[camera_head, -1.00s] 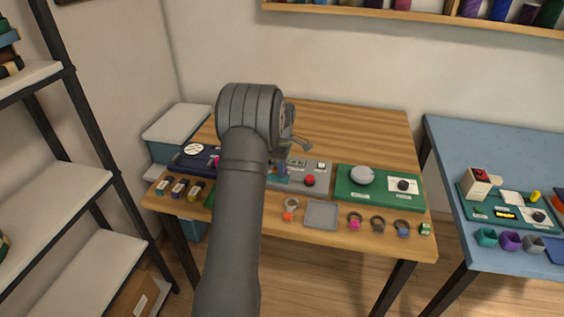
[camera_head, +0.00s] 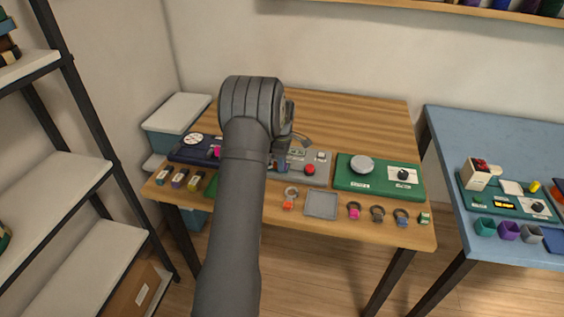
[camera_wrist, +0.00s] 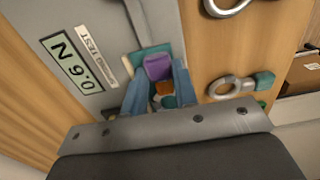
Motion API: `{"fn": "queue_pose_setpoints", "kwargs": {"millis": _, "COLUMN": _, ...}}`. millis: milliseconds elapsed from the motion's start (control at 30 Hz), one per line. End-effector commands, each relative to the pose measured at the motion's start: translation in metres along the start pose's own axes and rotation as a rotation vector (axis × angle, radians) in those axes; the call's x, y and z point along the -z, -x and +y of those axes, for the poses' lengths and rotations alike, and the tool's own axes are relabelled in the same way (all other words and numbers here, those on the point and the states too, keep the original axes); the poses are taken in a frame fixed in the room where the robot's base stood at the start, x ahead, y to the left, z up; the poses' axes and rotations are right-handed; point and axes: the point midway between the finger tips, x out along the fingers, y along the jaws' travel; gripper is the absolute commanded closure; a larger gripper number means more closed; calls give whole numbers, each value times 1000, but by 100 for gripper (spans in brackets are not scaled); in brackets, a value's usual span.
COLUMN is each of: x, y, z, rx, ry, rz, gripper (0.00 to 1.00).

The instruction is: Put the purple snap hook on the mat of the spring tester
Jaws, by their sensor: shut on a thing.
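The spring tester (camera_head: 318,179) is a grey box with a red button and a small display, near the front middle of the table. Its grey top (camera_wrist: 100,20) also shows in the wrist view with a spring test label. A teal mat (camera_wrist: 147,51) lies at its edge. My gripper (camera_wrist: 160,92), with blue fingers, is shut on the purple snap hook (camera_wrist: 158,68) over this mat. Only the hook's purple part shows clearly; the rest is hidden between the fingers. I cannot tell whether it touches the mat. In the head view my gripper (camera_head: 281,163) is partly hidden by my arm.
A ring hook with a teal end (camera_wrist: 232,87) lies beside the tester. An orange hook (camera_head: 289,203), a grey tray (camera_head: 321,205) and several other hooks line the front edge. A green device (camera_head: 378,180) stands at right. The table's back is clear.

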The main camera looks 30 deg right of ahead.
Motion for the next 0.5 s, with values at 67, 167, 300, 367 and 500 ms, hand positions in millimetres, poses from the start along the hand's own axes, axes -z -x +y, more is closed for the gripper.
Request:
{"fn": "queue_pose_setpoints", "kwargs": {"millis": 67, "x": 0, "y": 0, "z": 0, "rx": 0, "ry": 0, "rz": 0, "gripper": 96}}
{"fn": "queue_pose_setpoints", "kwargs": {"millis": 167, "x": 0, "y": -1, "z": 0, "rx": 0, "ry": 0, "rz": 0, "gripper": 96}}
{"fn": "queue_pose_setpoints", "kwargs": {"millis": 300, "x": 0, "y": -3, "z": 0, "rx": 0, "ry": 0, "rz": 0, "gripper": 96}}
{"fn": "queue_pose_setpoints", "kwargs": {"millis": 367, "x": 0, "y": -4, "z": 0, "rx": 0, "ry": 0, "rz": 0, "gripper": 96}}
{"fn": "queue_pose_setpoints", "kwargs": {"millis": 500, "x": 0, "y": -5, "z": 0, "rx": 0, "ry": 0, "rz": 0, "gripper": 96}}
